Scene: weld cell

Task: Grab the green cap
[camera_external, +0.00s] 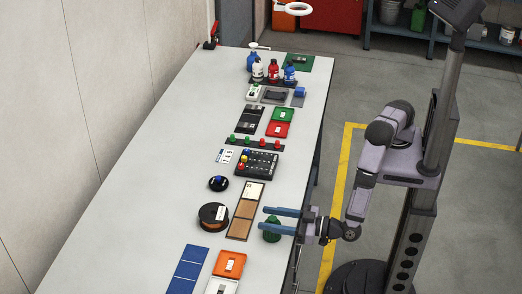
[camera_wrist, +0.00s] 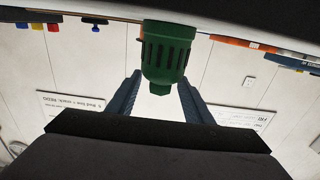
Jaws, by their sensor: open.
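The green cap (camera_external: 271,229) stands near the right edge of the long table in the external view. It has a ribbed side and shows upside down at the top middle of the wrist view (camera_wrist: 167,52). My gripper (camera_external: 282,220) is open, with its two blue fingers reaching left over the table around the cap's place. In the wrist view the two fingers (camera_wrist: 156,92) lie to the left and right of the cap, with gaps. I cannot tell whether either finger touches it.
A brown tray (camera_external: 240,222) lies just left of the cap, with a dark spool (camera_external: 213,216) beyond it. An orange tray (camera_external: 229,264) and a blue panel (camera_external: 187,268) lie nearer the camera. Several other items line the table farther back. The left strip of the table (camera_external: 130,190) is bare.

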